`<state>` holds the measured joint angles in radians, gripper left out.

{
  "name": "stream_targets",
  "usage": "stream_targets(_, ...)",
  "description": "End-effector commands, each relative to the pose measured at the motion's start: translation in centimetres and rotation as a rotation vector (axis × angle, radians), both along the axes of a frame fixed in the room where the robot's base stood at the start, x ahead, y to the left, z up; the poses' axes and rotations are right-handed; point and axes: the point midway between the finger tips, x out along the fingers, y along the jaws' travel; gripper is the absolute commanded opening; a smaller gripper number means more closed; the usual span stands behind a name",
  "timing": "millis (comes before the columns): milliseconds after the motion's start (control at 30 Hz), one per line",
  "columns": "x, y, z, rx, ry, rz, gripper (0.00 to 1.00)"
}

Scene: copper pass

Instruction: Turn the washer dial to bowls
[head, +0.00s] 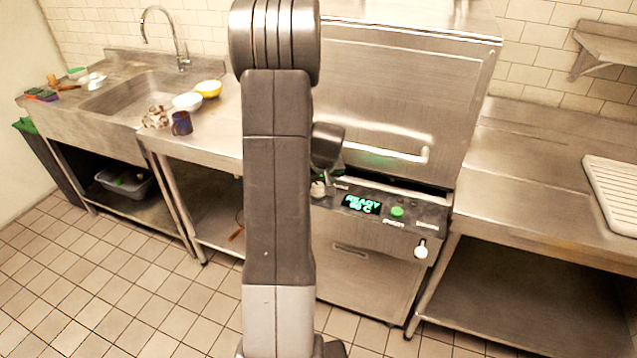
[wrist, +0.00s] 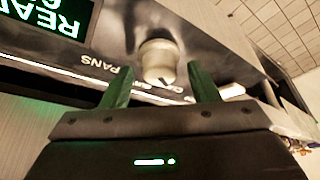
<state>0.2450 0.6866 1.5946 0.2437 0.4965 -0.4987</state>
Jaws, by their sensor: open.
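The washer dial (wrist: 158,58) is a cream-white round knob on the dark control panel, with a small dark mark near its lower edge in the wrist view. In the head view the dial (head: 318,189) is at the panel's left end, beside my arm. My gripper (wrist: 157,80) is open, its two green fingers on either side of the dial's near end; I cannot tell whether they touch it. The label PANS (wrist: 105,68) is readable upside down; other lettering by the dial is partly hidden by the fingers. My arm hides much of the gripper in the head view.
The panel's display (head: 361,204) reads READY. A green button (head: 397,211) and a white knob (head: 421,248) are to its right. The washer hood (head: 400,100) stands above. Steel counters flank the washer; bowls (head: 187,102) and a dark mug (head: 181,123) stand left.

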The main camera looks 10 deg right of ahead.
Motion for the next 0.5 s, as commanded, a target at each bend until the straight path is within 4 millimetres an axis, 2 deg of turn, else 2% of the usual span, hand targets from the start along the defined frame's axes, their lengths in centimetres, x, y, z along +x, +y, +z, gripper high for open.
stream_targets(67,0.00,0.00,0.02,0.000,0.000,0.000,0.55)
stream_targets(200,0.00,0.00,0.03,0.000,0.000,0.000,0.28)
stream_targets(300,-0.01,-0.01,0.04,0.000,0.000,0.000,0.11)
stream_targets(500,-0.02,0.02,0.05,0.000,0.000,-0.008,0.11)
